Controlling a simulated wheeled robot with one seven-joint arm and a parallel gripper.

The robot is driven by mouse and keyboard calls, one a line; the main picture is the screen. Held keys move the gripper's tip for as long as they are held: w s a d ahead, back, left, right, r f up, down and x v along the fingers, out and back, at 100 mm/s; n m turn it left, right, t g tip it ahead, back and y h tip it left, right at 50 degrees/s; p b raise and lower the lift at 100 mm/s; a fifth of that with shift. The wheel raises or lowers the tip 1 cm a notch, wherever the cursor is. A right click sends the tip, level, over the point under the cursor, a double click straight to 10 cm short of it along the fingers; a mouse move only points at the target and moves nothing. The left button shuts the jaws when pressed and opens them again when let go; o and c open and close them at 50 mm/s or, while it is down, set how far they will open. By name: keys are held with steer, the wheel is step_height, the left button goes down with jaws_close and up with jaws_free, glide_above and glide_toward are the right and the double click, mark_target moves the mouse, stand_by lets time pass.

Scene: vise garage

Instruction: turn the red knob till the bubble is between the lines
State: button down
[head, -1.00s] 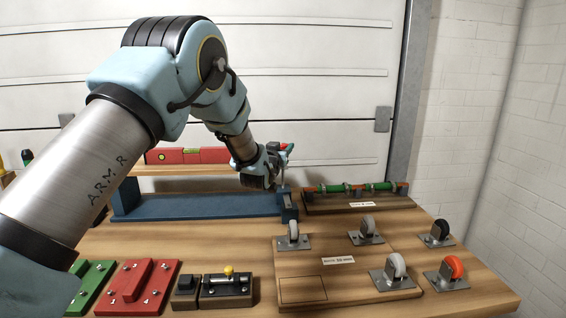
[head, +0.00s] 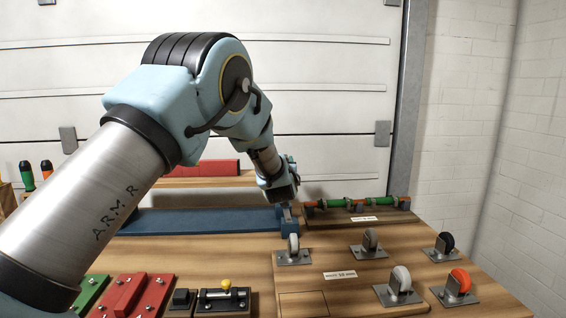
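A red spirit level (head: 212,169) rests on a raised wooden board (head: 170,183) behind a long blue base (head: 190,222). My arm covers much of the level, so neither its vial nor the bubble shows. I cannot make out the red knob; it may be behind my arm. My gripper (head: 284,197) points down close above the blue block (head: 287,218) at the right end of the base. Its fingers are dark and small here, so I cannot tell whether they are open, or whether they touch anything.
A green rod assembly (head: 358,203) lies on a wooden board to the right. Several caster wheels (head: 398,284) stand at the front right. A red block plate (head: 128,298) and a yellow-knobbed switch (head: 225,292) sit at the front left. Two screwdrivers (head: 27,176) stand far left.

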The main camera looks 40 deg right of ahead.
steer(key=shift+c, duration=2.1)
jaws_free()
steer(key=b+v, duration=0.2)
steer(key=v, duration=0.8)
steer(key=shift+s+a+b, duration=0.3)
steer(key=shift+b, duration=0.05)
